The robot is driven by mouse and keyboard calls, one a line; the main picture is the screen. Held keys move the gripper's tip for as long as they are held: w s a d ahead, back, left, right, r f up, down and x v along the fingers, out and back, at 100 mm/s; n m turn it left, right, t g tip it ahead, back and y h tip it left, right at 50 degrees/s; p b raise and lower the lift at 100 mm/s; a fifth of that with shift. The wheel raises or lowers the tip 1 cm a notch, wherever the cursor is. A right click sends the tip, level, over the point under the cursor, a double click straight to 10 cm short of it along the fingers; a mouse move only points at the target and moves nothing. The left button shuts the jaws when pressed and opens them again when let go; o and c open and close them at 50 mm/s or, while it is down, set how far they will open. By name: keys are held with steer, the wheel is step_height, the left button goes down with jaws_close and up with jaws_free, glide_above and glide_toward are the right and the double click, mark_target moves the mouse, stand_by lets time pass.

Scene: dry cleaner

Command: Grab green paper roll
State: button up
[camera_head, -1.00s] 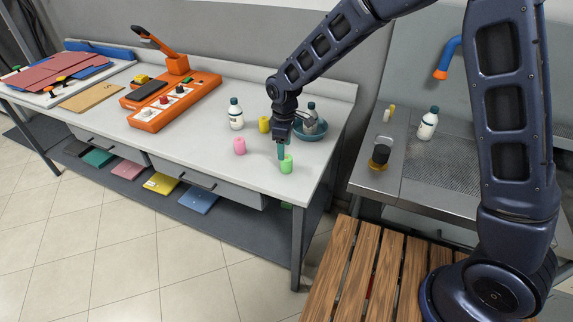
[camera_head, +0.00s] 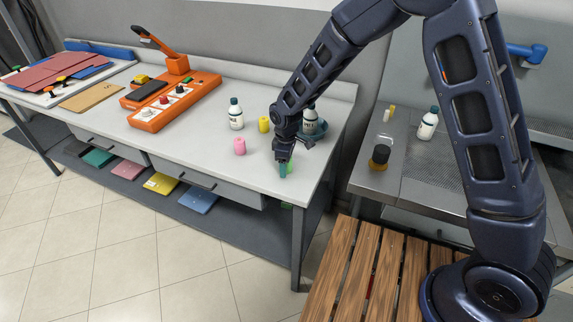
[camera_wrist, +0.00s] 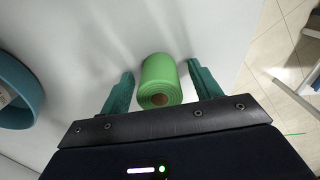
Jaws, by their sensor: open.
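The green paper roll (camera_wrist: 159,76) stands on the white table between the two teal fingers of my gripper (camera_wrist: 160,88) in the wrist view. A gap shows on each side of it, so the fingers do not touch it. In the head view the roll (camera_head: 289,167) is mostly hidden behind my gripper (camera_head: 283,170), near the table's right front edge. My gripper is open, low over the table.
A pink roll (camera_head: 239,146) and a yellow roll (camera_head: 264,124) stand to the left. A white bottle (camera_head: 236,116) stands behind them. A teal bowl (camera_wrist: 18,90) with a bottle sits close by. The table's edge is near on the right.

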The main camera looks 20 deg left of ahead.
steer(key=c, duration=1.1)
steer(key=shift+o, duration=0.2)
